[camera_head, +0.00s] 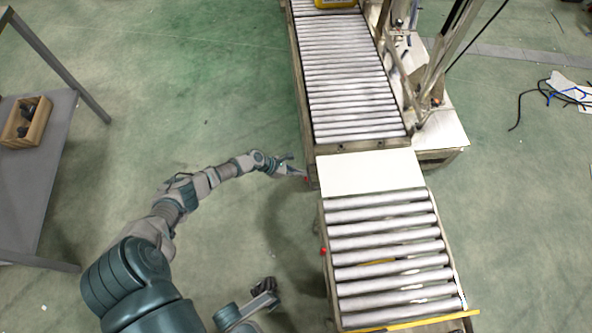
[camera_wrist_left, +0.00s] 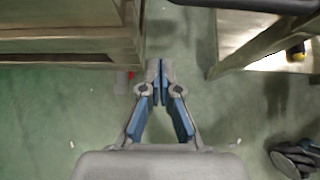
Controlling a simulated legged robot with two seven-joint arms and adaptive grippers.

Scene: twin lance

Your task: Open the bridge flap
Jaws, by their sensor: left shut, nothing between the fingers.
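The bridge flap (camera_head: 370,172) is a flat white panel lying level across the gap between the far and near roller conveyors. My left gripper (camera_head: 301,174) is at the flap's left side, beside the conveyor frame. Its fingers are shut and empty; they also show together in the left wrist view (camera_wrist_left: 159,72). A small red part shows by the fingertips in the left wrist view (camera_wrist_left: 131,75); I cannot tell whether they touch it. My right gripper (camera_head: 268,291) hangs low, left of the near conveyor, apart from the flap. Its finger opening is unclear.
The far roller conveyor (camera_head: 350,85) carries a yellow item (camera_head: 336,3) at the top edge. The near roller conveyor (camera_head: 390,245) has a red knob (camera_head: 323,251) on its left side. A grey table (camera_head: 50,190) with a wooden crate (camera_head: 27,122) stands left. Floor between is clear.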

